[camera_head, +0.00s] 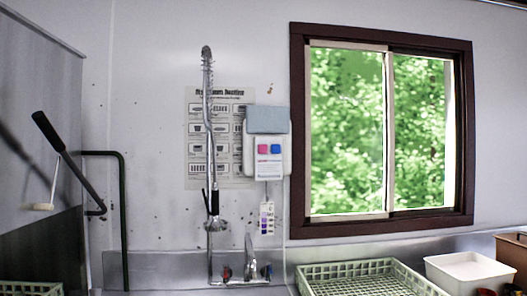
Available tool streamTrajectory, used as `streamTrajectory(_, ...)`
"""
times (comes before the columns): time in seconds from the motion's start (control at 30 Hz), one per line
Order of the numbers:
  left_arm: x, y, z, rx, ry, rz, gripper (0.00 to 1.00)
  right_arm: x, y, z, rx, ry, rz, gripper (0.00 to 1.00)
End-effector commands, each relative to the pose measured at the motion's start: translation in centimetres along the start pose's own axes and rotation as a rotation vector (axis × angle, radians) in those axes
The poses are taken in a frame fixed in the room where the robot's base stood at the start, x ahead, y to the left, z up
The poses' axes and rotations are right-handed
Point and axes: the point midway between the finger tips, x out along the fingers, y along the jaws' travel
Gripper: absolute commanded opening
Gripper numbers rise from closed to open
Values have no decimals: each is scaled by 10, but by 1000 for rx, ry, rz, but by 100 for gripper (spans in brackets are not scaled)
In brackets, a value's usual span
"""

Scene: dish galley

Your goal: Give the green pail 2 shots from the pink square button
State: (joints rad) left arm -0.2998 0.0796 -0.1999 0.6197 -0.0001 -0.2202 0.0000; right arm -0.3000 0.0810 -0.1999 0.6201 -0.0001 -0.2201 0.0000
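The pink square button (262,149) sits on the front of a white wall dispenser (250,162) with a grey-blue top. A blue button (276,149) is just to its right. A label is below the buttons. No green pail shows in the head view. Neither of my grippers is in view.
A spray faucet (209,140) stands left of the dispenser, with taps (250,262) below. A pale green rack (345,268) and a white tub (466,272) are at the lower right. Another green rack (30,288) is at lower left. A black-handled lever (70,160) juts out at left.

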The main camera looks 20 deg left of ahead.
Motion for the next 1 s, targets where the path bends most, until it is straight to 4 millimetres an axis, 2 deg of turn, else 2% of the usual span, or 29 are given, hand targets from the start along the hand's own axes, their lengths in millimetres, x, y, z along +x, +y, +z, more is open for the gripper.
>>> streamTrajectory(0.03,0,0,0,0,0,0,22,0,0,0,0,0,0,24)
streamTrajectory(0.17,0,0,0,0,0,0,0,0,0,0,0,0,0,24)
streamTrajectory(1.0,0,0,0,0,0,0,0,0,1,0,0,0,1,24)
